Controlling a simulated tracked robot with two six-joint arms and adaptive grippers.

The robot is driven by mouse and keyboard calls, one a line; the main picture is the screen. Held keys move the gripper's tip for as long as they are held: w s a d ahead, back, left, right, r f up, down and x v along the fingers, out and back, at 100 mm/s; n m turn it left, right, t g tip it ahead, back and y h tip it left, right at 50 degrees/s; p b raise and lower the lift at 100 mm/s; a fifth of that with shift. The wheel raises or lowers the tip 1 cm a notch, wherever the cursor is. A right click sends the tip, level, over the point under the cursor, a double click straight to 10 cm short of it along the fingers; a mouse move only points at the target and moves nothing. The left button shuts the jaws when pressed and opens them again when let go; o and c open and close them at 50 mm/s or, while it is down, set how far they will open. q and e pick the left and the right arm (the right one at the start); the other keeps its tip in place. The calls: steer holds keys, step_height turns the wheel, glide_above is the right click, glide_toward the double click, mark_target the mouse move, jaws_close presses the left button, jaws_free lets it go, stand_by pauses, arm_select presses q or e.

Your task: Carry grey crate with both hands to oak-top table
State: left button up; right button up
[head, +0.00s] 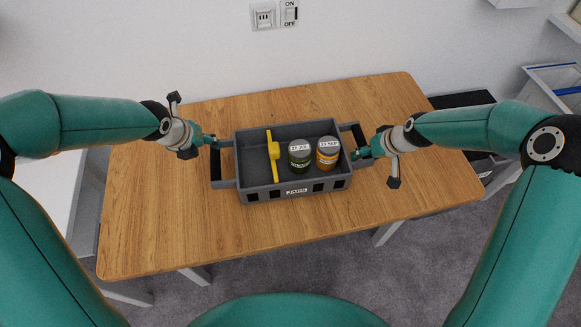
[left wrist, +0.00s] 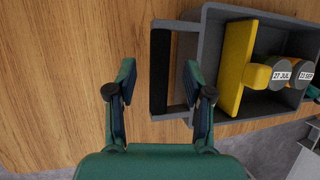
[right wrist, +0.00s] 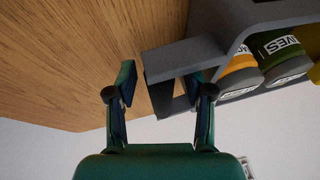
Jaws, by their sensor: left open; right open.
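The grey crate (head: 292,193) rests upright on the oak-top table (head: 160,235). It holds a yellow tool (head: 274,155), a dark green jar (head: 299,158) and an orange jar (head: 327,153). My left gripper (head: 212,140) is open at the crate's left handle. In the left wrist view that handle's black bar (left wrist: 160,70) lies between the spread fingertips (left wrist: 160,72). My right gripper (head: 368,153) is open at the right handle. In the right wrist view the handle (right wrist: 175,58) shows between the fingers (right wrist: 166,78). I cannot tell whether either gripper touches its handle.
The wood around the crate is bare. A white wall (head: 200,50) with a socket and switch (head: 264,16) stands behind the table. A white surface (head: 55,190) is at the left. A dark item and a bin with blue (head: 567,91) are at the right.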

steer(key=shift+r, duration=0.15)
arm_select(q)
steer(key=v, duration=0.4)
steer(key=shift+r, duration=0.1)
arm_select(e)
steer(key=v, duration=1.1)
steer(key=shift+r, duration=0.25)
steer(key=shift+s, duration=0.15)
